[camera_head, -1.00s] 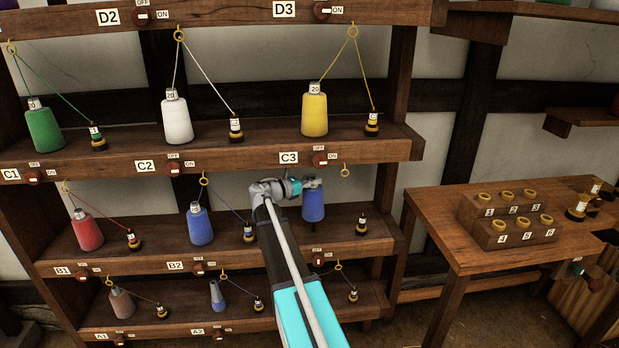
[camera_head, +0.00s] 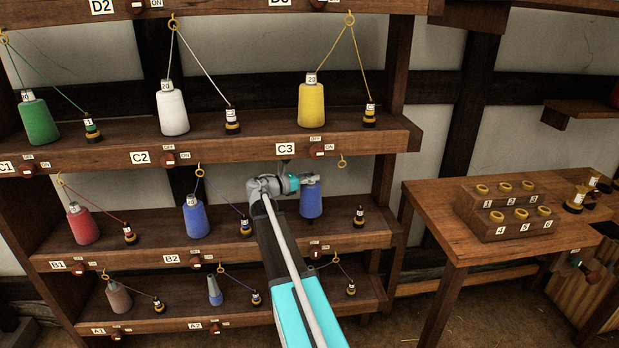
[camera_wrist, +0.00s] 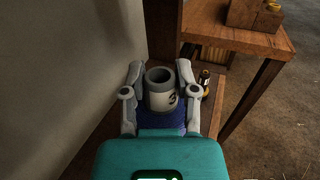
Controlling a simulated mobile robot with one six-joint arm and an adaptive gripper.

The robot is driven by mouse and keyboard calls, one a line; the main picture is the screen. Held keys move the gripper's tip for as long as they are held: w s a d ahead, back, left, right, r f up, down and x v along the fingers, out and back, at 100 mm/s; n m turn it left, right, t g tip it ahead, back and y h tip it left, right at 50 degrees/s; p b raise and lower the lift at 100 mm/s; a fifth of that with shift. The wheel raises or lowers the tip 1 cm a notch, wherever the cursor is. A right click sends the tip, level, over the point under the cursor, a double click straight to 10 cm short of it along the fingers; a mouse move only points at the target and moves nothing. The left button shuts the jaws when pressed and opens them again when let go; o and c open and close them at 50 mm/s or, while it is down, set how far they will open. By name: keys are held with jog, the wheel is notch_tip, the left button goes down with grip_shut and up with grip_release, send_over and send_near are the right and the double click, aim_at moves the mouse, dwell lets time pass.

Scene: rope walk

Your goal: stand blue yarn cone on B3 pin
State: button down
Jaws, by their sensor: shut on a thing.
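The blue yarn cone (camera_head: 311,203) is held upright in my gripper (camera_head: 309,182) at the right-hand place of the middle shelf row. In the wrist view, my gripper's fingers (camera_wrist: 160,80) close on both sides of the cone's pale labelled top, with blue yarn (camera_wrist: 174,121) below. In the head view, its base appears slightly above the shelf board (camera_head: 340,240). The B3 pin is not clearly visible, and I cannot tell whether the cone is around it. My arm hides where the B3 label would be.
A small dark bobbin (camera_head: 360,216) stands right of the held cone. Another blue cone (camera_head: 196,217) and its bobbin (camera_head: 245,225) stand to the left. The upper shelf (camera_head: 260,142), with a yellow cone (camera_head: 311,104), overhangs closely. A side table (camera_head: 440,225) stands right.

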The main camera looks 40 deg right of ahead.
aim_at(310, 186)
jog(key=shift+f+b, duration=1.7)
jog(key=shift+f, duration=0.3)
jog(key=shift+s+f+b, duration=0.1)
jog(key=shift+f+b, duration=0.4)
jog(key=shift+b, duration=0.05)
dwell(0.5)
jog(key=c, duration=0.7)
grip_release()
jog(key=shift+o, duration=0.2)
jog(key=w+a, duration=0.1)
jog(key=a, duration=1)
jog(key=shift+w, duration=0.25)
dwell(0.9)
